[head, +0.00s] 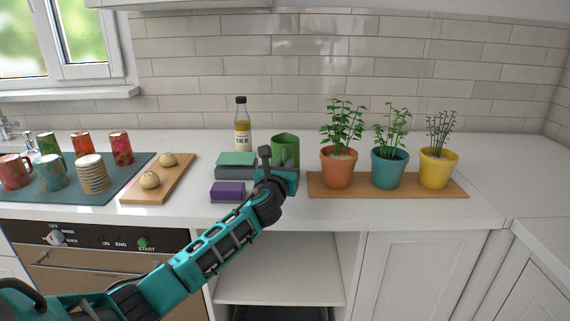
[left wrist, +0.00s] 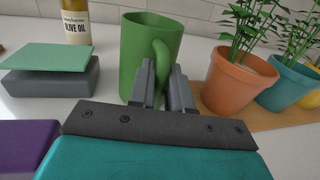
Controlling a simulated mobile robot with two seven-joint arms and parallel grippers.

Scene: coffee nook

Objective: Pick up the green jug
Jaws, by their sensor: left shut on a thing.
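The green jug (head: 285,146) stands upright on the white counter, left of the potted plants. In the left wrist view the jug (left wrist: 148,45) is close ahead, with its handle facing me. My left gripper (head: 285,177) is in front of the jug; in the left wrist view its fingers (left wrist: 163,85) are shut on the jug's handle. The jug's lower part is partly hidden by the gripper. My right gripper is in neither view.
Stacked green and grey boxes (head: 236,173) and a purple box (head: 228,191) sit left of the jug, with an olive oil bottle (head: 242,130) behind. A wooden board (head: 390,190) with a terracotta pot (head: 338,168) and other plants is close on the right.

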